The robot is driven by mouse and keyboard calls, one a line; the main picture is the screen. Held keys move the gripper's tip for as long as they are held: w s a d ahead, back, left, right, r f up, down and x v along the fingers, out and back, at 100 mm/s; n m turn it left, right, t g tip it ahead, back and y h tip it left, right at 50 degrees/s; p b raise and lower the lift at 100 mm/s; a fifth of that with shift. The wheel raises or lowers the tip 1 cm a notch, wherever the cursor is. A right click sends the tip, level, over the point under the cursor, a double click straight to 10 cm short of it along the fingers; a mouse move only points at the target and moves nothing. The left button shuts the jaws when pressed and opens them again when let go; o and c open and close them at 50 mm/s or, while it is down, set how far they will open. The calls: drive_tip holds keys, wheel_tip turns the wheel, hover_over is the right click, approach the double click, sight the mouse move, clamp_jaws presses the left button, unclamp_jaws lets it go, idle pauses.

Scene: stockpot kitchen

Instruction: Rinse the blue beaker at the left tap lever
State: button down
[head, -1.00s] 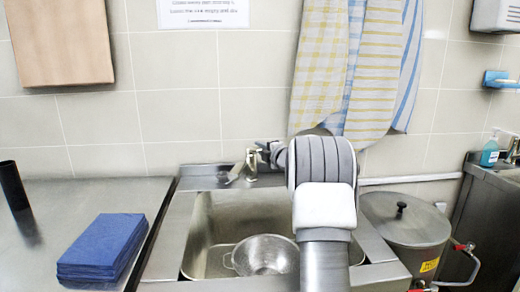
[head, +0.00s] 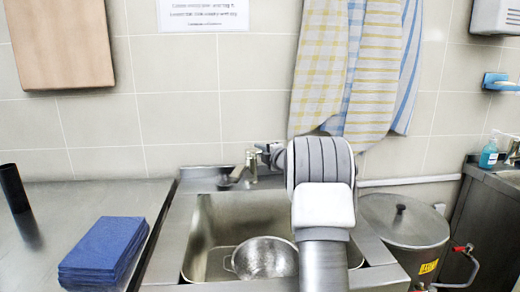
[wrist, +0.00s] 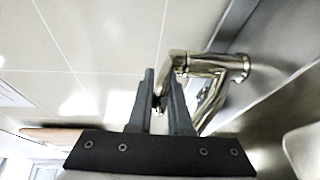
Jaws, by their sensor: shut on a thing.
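The metal tap (head: 252,166) stands at the back rim of the sink; it also shows large and shiny in the wrist view (wrist: 208,66). My gripper (wrist: 162,82) is at the tap, with its two dark fingers closed on the slim tap lever, little of which shows between them. In the head view the gripper is mostly hidden behind my arm. I see no blue beaker in either view.
The steel sink (head: 205,215) holds a metal colander (head: 263,258). Blue folded cloths (head: 102,250) lie on the left counter near a dark cylinder (head: 13,187). A lidded stockpot (head: 402,218) stands right of the sink. Towels (head: 350,70) hang behind my arm.

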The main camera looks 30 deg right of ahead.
drive_tip(key=shift+w+a+r+p, duration=0.15)
drive_tip(key=shift+r+p, duration=0.35)
drive_tip(key=shift+p, duration=0.45)
drive_tip(key=shift+g+p, duration=0.4)
drive_tip(key=shift+p, duration=0.05)
drive_tip(key=shift+f, duration=0.2)
drive_tip(key=c, duration=0.9)
unclamp_jaws()
drive_tip(key=shift+o, duration=0.2)
drive_tip(key=shift+f, duration=0.15)
